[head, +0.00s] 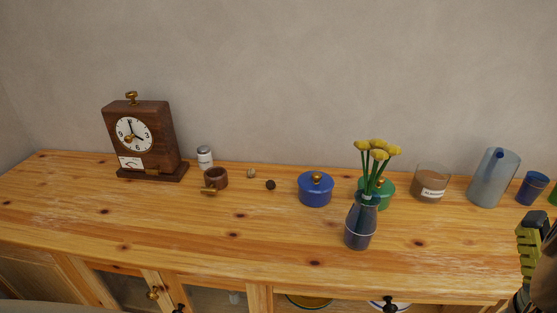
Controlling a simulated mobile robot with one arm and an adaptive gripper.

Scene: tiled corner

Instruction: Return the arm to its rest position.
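My gripper (530,245) shows only in part at the right edge of the head view, with a yellow-green and black finger piece in front of the right end of the wooden sideboard (200,245). The rest of it and of my arm lies outside the picture or is dark. I cannot tell whether it is open or shut, and no held object shows.
On the sideboard stand a wooden clock (150,150), brown cup (216,178), white-lidded jar (205,158), blue pot (315,190), green pot (385,195), flower vase (360,225), candle glass (430,180), clear cylinder (493,180) and blue cup (531,188). The front left top is clear.

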